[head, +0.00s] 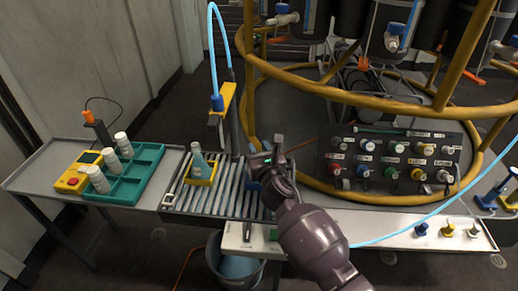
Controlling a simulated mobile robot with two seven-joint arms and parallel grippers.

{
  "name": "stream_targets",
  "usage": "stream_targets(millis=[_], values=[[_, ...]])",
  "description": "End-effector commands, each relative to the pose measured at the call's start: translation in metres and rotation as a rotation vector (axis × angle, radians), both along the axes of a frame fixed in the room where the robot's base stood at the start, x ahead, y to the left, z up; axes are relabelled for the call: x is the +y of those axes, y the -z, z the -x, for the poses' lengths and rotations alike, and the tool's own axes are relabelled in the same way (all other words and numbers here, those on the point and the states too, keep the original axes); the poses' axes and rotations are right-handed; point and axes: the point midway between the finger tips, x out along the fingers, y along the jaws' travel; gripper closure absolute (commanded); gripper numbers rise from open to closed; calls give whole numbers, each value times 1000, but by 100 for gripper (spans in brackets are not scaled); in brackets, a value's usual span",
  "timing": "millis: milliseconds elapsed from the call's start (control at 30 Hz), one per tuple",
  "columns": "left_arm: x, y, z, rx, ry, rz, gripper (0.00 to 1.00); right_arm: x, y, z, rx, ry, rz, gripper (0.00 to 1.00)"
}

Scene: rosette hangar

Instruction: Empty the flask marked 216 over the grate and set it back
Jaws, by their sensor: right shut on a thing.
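My right gripper (256,162) is over the right part of the slatted grate (225,200). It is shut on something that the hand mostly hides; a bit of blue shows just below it. A pale grey-green bottle (198,158) stands upright in a yellow holder at the grate's back left. Several white bottles stand in the teal rack to the left, among them one at the front (98,180). No number can be read on any bottle, so I cannot tell which is marked 216. My left gripper is not in view.
The teal rack (130,188) has empty compartments at its right. A yellow box with a red button (73,183) sits beside it. A blue hose on a yellow post (222,100) rises behind the grate. A knob panel (395,160) and a yellow ring frame stand right; a bucket (232,268) is below.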

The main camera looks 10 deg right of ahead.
Motion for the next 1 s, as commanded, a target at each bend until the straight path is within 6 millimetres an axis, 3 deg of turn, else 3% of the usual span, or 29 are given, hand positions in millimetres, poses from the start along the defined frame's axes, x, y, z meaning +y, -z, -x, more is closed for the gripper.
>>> stream_targets(millis=[633,667,700,833,1000], values=[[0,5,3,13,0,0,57,0,7,0,1,0,0,100],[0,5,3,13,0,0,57,0,7,0,1,0,0,68],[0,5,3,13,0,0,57,0,7,0,1,0,0,62],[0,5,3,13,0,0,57,0,7,0,1,0,0,42],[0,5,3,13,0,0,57,0,8,0,2,0,0,40]])
